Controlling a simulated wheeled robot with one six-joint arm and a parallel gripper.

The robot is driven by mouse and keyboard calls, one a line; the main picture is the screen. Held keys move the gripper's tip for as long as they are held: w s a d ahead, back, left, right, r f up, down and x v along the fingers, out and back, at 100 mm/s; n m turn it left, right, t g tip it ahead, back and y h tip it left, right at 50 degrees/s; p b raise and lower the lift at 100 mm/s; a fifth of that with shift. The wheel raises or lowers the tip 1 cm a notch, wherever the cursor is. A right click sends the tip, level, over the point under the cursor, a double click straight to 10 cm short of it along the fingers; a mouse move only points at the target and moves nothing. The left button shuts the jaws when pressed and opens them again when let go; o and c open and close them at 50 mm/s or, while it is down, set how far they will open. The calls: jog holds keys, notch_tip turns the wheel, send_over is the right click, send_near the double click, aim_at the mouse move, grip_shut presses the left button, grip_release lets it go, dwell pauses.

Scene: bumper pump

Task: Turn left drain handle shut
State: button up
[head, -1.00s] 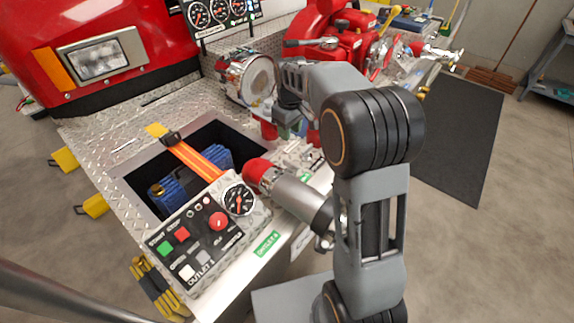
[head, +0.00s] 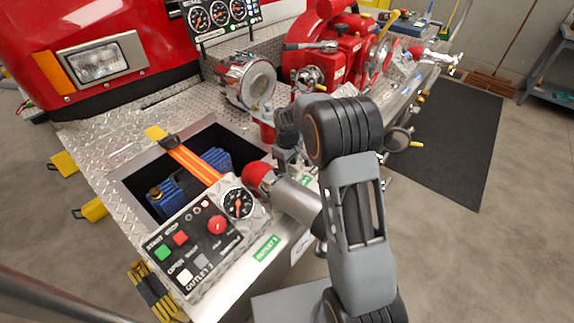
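My gripper (head: 287,160) points down at the bumper deck, just behind the left outlet pipe (head: 297,203) with its red collar. It is small and partly covered by my own arm, so its fingers do not show clearly. I cannot see whether it touches anything. I cannot pick out the left drain handle with certainty; the deck around my gripper is largely hidden by the gripper and arm. A small metal part (head: 320,247) shows under the left outlet pipe, beside my arm.
A control box (head: 207,235) with buttons and a gauge stands in front of the open hose well (head: 140,183). A chrome siren (head: 246,82) and the red pump (head: 335,62) stand behind my gripper. A fitting with a yellow end (head: 415,144) juts out right of my arm.

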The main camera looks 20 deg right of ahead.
jog(key=shift+f, duration=0.45)
jog(key=shift+c, duration=0.4)
grip_shut()
